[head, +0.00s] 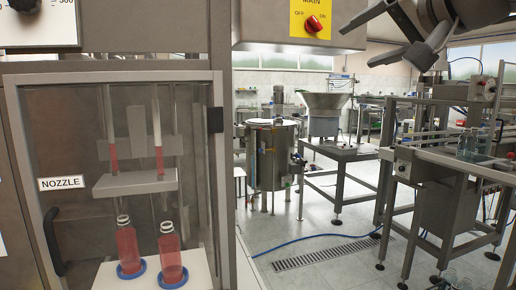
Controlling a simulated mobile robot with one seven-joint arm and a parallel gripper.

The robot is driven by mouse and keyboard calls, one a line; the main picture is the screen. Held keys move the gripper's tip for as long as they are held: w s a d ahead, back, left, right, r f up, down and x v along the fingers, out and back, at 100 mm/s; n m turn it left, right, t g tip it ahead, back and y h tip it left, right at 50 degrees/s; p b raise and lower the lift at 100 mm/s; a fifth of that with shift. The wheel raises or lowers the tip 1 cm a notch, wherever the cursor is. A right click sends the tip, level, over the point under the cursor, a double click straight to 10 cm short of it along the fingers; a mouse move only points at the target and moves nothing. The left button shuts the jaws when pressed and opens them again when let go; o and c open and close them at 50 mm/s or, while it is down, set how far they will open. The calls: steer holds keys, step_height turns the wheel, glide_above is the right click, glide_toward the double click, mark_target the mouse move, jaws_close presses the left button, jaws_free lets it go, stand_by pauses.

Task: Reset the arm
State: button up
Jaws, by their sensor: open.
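My gripper (385,42) is at the top right of the head view, raised and pointing down to the left. Its two dark fingers are spread apart with nothing between them. My arm's grey end link shows behind it and is cut off by the top edge. The gripper is apart from everything around it, with the far room behind it.
A cabinet with a clear door (80,120) and a NOZZLE label (61,183) stands at the left, with two red-filled bottles (127,250) (171,254) inside. A box with a red main switch (313,24) hangs above. A metal tank (272,160), a hopper (323,103) and a conveyor frame (450,165) stand beyond. The middle floor is mostly clear.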

steer(key=s+a+f+n+g+h, duration=0.1)
steer(key=s+f+n+g+h, duration=0.15)
steer(key=s+f, duration=0.75)
steer(key=s+a+f+n+g+h, duration=0.1)
steer(key=s+a+f+g, duration=0.2)
steer(key=f, duration=1.6)
steer(key=s+f+n+g+h, duration=0.2)
steer(key=s+f+g, duration=0.3)
steer(key=f, duration=0.9)
step_height(320, 180, up, 16)
steer(key=p, duration=1.5)
steer(key=shift+s+t+p, duration=0.35)
steer(key=shift+t+p, duration=0.05)
steer(key=shift+t, duration=0.05)
steer(key=shift+y, duration=0.25)
